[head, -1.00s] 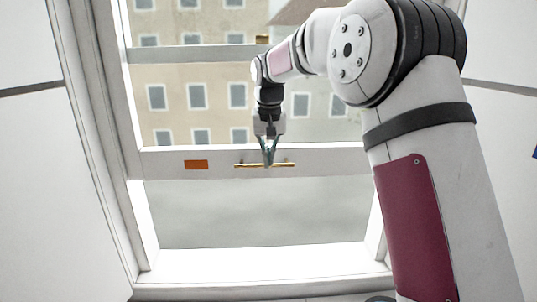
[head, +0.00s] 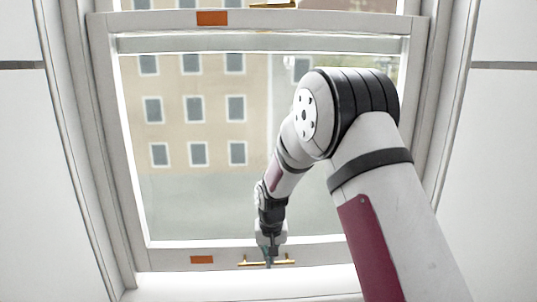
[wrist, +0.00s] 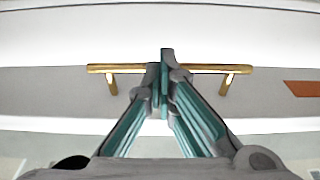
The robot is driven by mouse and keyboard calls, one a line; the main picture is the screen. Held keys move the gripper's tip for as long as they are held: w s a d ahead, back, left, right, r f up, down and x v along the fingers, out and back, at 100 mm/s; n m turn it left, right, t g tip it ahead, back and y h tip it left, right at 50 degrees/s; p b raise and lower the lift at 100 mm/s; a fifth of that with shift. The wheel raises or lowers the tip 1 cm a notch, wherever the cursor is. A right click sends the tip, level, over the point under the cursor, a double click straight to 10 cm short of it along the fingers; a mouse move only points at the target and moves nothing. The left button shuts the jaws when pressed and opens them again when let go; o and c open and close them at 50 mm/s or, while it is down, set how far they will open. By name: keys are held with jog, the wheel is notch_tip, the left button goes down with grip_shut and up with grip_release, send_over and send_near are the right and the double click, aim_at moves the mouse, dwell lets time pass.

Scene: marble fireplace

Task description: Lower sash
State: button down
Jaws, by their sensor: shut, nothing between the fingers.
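The sash (head: 135,150) is a white framed window pane, standing low in the window frame. Its bottom rail (head: 160,261) is close above the white sill (head: 190,285); I cannot tell whether they touch. A brass bar handle (head: 287,262) is mounted on this rail, and it also shows in the wrist view (wrist: 215,69). My gripper (head: 270,262) is at the middle of the handle, pointing down. In the wrist view its fingertips (wrist: 164,60) are shut together and overlap the bar, with nothing between them. Whether they touch the bar is unclear.
An orange label (head: 201,260) is on the bottom rail beside the handle. A second rail above carries another orange label (head: 212,18) and a brass handle (head: 272,5). White window jambs (head: 80,150) flank the sash. A building shows through the glass.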

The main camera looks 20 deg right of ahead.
notch_tip(320, 180, down, 5)
jog(key=shift+r+b, duration=0.1)
jog(key=shift+b, duration=0.45)
jog(key=shift+f, duration=0.2)
jog(key=shift+s, duration=0.1)
jog(key=s+r, duration=0.4)
jog(key=r, duration=0.7)
jog(key=s+r, duration=0.5)
jog(key=r, duration=0.6)
jog(key=s+r+n+t, duration=0.1)
jog(key=s+r, duration=0.2)
jog(key=s, duration=1)
jog(key=s+d+r+n+t, duration=0.1)
jog(key=s+r, duration=0.3)
jog(key=s, duration=0.9)
jog(key=shift+t+p, duration=0.4)
jog(key=shift+p, duration=0.05)
